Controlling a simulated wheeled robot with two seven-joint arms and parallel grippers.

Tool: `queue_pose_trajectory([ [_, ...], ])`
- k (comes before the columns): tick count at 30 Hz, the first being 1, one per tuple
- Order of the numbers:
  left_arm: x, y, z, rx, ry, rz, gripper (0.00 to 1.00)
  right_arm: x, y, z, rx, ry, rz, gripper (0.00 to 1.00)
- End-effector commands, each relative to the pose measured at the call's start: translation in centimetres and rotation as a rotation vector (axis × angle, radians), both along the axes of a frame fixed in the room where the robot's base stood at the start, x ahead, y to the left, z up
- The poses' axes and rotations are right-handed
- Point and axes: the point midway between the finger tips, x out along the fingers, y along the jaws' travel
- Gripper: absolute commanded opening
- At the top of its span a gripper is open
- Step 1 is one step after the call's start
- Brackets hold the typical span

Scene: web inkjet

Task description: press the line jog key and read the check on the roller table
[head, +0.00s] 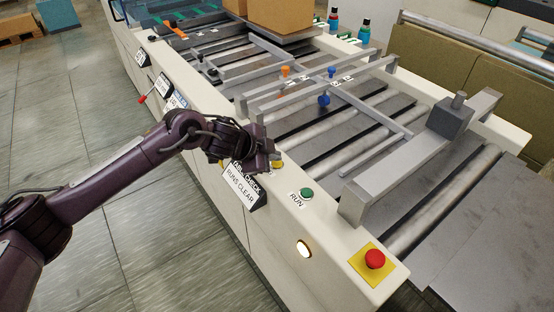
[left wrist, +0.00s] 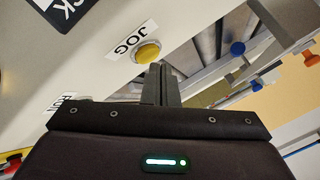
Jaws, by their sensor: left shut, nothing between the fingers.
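The yellow jog key (head: 277,165) sits on the pale front rail of the roller table (head: 330,235), partly hidden by my left gripper (head: 270,160). In the left wrist view the jog key (left wrist: 147,52) shows beside its JOG label (left wrist: 131,40). My left gripper (left wrist: 160,70) is shut and empty, its fingertips right at the key's edge; I cannot tell whether they press it. A tilted check sign (head: 240,187) on the rail's front reads "RUNS CLEAR" below a partly covered line ending in "CHECK". My right gripper is not in view.
A green RUN button (head: 307,194) and a red stop button (head: 375,259) on a yellow plate sit farther along the rail. A round lamp (head: 303,249) glows on the front. Metal crossbars (head: 320,85) with blue and orange knobs span the rollers.

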Motion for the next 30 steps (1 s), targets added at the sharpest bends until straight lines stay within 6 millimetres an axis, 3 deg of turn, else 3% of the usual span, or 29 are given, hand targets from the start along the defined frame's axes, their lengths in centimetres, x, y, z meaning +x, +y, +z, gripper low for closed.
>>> queue_pose_trajectory([
  [14,0.0,0.0,0.8,-0.001,-0.001,0.000,0.00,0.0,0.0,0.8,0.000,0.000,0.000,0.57],
  [30,0.0,0.0,5.7,-0.001,0.000,-0.001,0.00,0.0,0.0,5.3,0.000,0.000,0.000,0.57],
])
